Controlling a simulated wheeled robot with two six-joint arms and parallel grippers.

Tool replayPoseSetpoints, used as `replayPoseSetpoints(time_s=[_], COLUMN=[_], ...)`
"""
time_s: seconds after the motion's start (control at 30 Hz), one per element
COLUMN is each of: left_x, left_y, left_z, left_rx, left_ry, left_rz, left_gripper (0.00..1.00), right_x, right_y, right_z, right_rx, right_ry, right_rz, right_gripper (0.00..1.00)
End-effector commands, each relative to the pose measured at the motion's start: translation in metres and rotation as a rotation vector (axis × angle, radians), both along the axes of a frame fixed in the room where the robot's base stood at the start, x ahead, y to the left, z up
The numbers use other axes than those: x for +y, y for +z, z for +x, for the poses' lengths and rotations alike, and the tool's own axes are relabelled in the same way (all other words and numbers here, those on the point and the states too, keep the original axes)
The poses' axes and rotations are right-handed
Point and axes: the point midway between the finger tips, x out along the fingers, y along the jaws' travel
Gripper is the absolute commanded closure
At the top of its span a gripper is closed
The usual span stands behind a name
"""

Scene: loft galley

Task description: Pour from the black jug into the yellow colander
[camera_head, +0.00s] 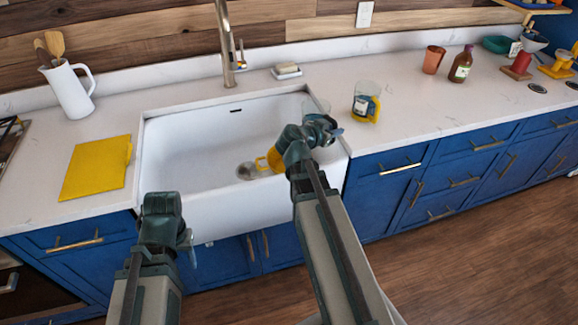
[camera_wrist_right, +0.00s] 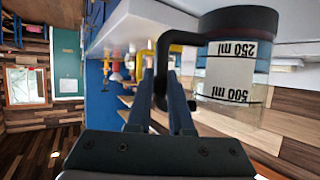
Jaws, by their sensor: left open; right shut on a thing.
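The black jug (camera_wrist_right: 238,70) is a clear measuring jug with a dark base, a black handle and 250 ml and 500 ml marks. In the right wrist view it shows upside down. My right gripper (camera_wrist_right: 165,85) is shut on its black handle. In the head view my right gripper (camera_head: 325,131) is over the sink's right edge, and only a faint clear part of the jug (camera_head: 316,105) shows behind it. The yellow colander (camera_head: 273,159) sits in the sink, partly hidden by my right arm. My left gripper (camera_head: 187,243) is open and empty, in front of the sink.
The white sink (camera_head: 190,140) has a tall tap (camera_head: 226,50) behind it. A clear jug with a yellow handle (camera_head: 366,100) stands right of the sink. A yellow board (camera_head: 95,168) and a white pitcher (camera_head: 68,90) are on the left counter. A cup (camera_head: 433,60) and bottle (camera_head: 460,66) stand further right.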

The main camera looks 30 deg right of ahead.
Motion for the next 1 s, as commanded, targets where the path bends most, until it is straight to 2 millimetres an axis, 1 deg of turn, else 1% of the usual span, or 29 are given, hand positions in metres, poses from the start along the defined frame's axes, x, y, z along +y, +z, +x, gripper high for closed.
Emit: replayPoseSetpoints(time_s=[0.03,0.2,0.3,0.5,0.83,1.0], left_x=[0.0,0.0,0.0,0.0,0.0,0.0], left_y=[-0.018,-0.038,-0.045,-0.049,-0.048,-0.049], left_z=[0.0,0.0,0.0,0.0,0.0,0.0], left_rx=[0.0,0.0,0.0,0.0,0.0,0.0], left_ry=[0.0,0.0,0.0,0.0,0.0,0.0], left_rz=[0.0,0.0,0.0,0.0,0.0,0.0], left_gripper=[0.5,0.5,0.5,0.5,0.5,0.5], right_x=[-0.009,-0.027,-0.032,-0.037,-0.037,-0.036], right_y=[-0.017,-0.035,-0.041,-0.045,-0.043,-0.045], right_z=[-0.01,-0.021,-0.026,-0.029,-0.028,-0.026], right_rx=[-0.003,-0.011,-0.013,-0.018,-0.015,0.02], right_ry=[0.027,0.122,0.159,0.193,0.196,0.194], right_rz=[-0.002,-0.008,-0.013,-0.017,-0.019,-0.03], right_gripper=[1.0,1.0,1.0,1.0,1.0,1.0])
